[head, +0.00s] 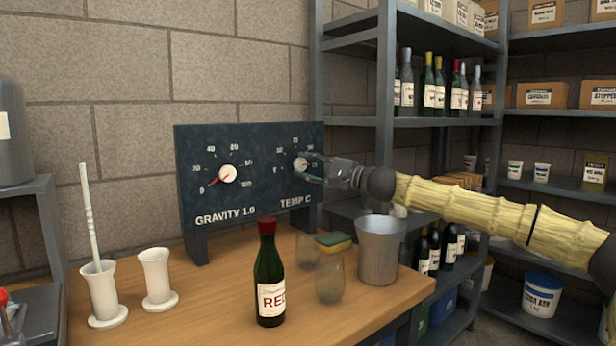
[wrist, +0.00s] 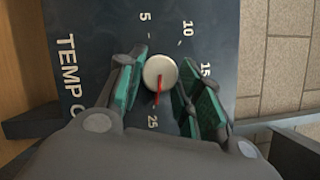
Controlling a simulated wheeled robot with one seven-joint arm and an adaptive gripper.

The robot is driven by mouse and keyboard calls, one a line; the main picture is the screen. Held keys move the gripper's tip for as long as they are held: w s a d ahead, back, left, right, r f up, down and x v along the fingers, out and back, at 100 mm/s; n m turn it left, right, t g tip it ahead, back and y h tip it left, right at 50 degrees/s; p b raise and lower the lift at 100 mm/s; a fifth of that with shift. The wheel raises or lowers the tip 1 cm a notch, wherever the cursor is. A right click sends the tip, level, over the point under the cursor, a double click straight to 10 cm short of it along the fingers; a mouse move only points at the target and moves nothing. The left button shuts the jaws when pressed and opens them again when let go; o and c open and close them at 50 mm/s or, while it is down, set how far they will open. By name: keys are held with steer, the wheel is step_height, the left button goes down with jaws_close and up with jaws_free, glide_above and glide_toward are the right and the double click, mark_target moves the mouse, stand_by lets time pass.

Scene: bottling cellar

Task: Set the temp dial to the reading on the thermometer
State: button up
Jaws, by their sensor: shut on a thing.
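The temp dial (head: 301,164) is the right-hand dial on a dark panel (head: 248,140), marked TEMP C. My gripper (head: 312,168) reaches it from the right. In the wrist view my gripper (wrist: 160,74) has its green-padded fingers on either side of the pale round knob (wrist: 159,71), shut on it. The knob's red pointer (wrist: 158,92) points close to the 25 mark. The 5, 10 and 15 marks show too; the 20 mark is hidden by a finger. A thin pale rod (head: 89,220), perhaps the thermometer, stands in a white cylinder (head: 103,291); no reading is legible.
The gravity dial (head: 228,174) is at the panel's left. On the wooden table (head: 210,325) stand a red-capped bottle (head: 268,275), a second white cylinder (head: 157,276), glasses (head: 330,282), a sponge (head: 333,243) and a metal bucket (head: 379,250). Shelving (head: 440,122) stands behind my arm.

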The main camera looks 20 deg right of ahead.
stand_by(0.6)
steer(key=o, duration=1)
steer(key=shift+w+a, duration=0.2)
steer(key=shift+w, duration=0.05)
steer(key=shift+o, duration=0.2)
steer(key=shift+s+d, duration=0.15)
steer(key=shift+d, duration=0.05)
steer(key=v, duration=1.2)
steer(key=shift+f, duration=0.1)
